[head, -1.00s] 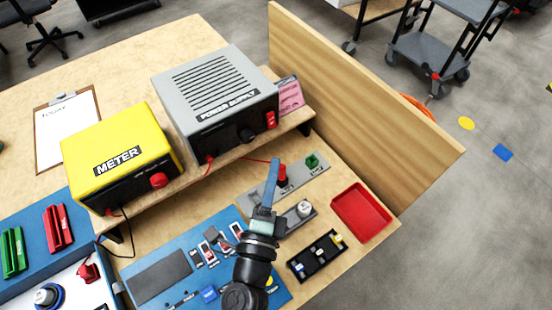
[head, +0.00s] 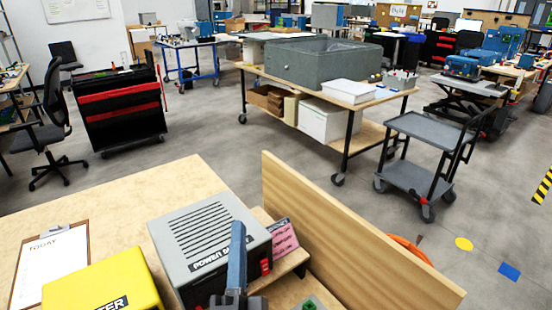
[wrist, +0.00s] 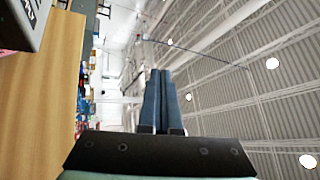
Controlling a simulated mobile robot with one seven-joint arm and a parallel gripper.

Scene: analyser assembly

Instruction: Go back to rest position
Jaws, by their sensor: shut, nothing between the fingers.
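My gripper (head: 238,258) points upward at the bottom of the head view, in front of the grey power supply (head: 208,238). In the wrist view its two blue fingers (wrist: 158,100) lie side by side, shut, with nothing between them. The wrist view looks up at the ceiling, with the wooden panel and a corner of the power supply at its left. Most of my arm is below the head view's lower edge.
The yellow meter (head: 103,287) and a clipboard (head: 50,262) are left of the power supply. A pink note (head: 283,237) stands at its right. A wooden panel (head: 350,240) bounds the bench. Beyond are a grey cart (head: 425,150) and open floor.

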